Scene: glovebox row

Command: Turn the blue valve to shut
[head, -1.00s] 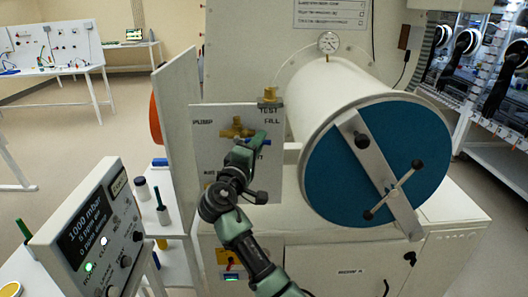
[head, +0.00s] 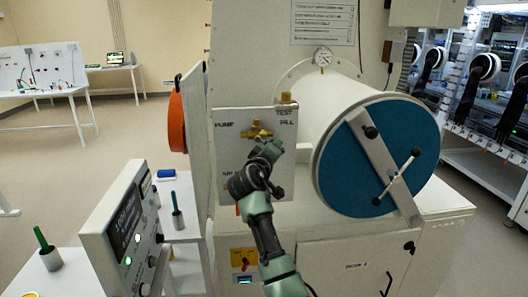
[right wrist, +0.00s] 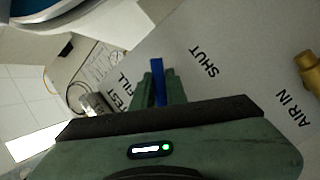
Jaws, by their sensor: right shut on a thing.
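The brass valve (head: 256,132) sits on the pale panel (head: 228,148), below the TEST and FILL labels and right of PUMP. My right gripper (head: 271,150) is just below and right of the brass body. The blue handle (right wrist: 158,82) shows in the right wrist view between the green fingers of my right gripper (right wrist: 160,90), which are shut on it. In the head view the gripper hides the handle, so its exact angle is unclear. A SHUT label stands beside it in the wrist view. My left gripper is not in view.
The large chamber door (head: 345,175) with its crossbar is right of the panel. An angled control box (head: 115,235) stands at the lower left. An orange disc (head: 177,122) is behind the panel's left side. A brass fitting (right wrist: 308,70) sits by the AIR IN label.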

